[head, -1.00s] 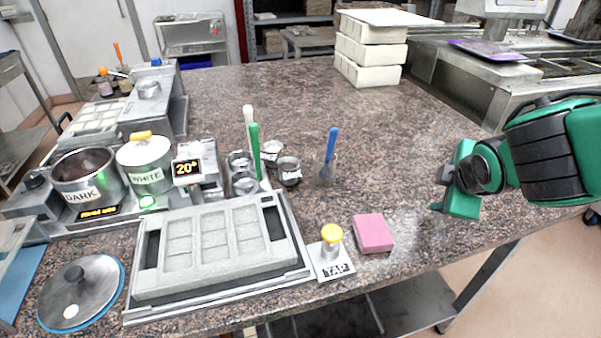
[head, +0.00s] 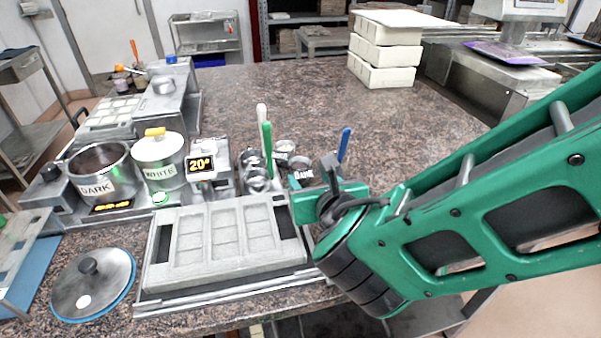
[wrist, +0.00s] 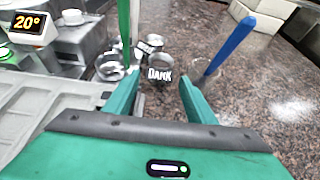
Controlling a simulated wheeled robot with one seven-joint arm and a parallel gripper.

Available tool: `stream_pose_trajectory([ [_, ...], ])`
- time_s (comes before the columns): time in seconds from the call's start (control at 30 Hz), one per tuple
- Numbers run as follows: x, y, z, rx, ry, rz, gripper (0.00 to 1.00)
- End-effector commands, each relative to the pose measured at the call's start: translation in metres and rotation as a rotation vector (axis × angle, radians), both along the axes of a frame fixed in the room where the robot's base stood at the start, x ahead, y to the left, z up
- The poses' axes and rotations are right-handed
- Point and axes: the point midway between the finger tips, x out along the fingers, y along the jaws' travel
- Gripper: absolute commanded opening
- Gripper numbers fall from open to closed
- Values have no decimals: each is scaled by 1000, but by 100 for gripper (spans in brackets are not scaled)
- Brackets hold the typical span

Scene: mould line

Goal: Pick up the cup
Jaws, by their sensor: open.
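A small metal cup (head: 301,172) labelled DARK stands on the stone counter, right of the green-handled tool. In the wrist view the DARK cup (wrist: 160,68) is upright, ahead of my fingertips and roughly centred between them. My gripper (wrist: 160,92) is open and empty, pointing at this cup from the near side. In the head view my gripper (head: 322,184) is just in front of the cup and covers part of it. Another small metal cup (wrist: 150,42) stands behind it, and one more (wrist: 110,67) stands to its left.
A blue-handled spatula (wrist: 230,45) stands in a clear beaker right of the cup. A green-handled tool (head: 267,145) stands at left. The grey mould (head: 222,240) lies in front left. Pots marked DARK (head: 102,172) and WHITE (head: 159,160) are further left.

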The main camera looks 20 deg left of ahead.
Motion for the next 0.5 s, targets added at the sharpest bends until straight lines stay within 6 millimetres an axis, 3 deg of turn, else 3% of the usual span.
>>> stream_pose_trajectory([
  [0.5,44,25,-22,1,3,-5,50],
])
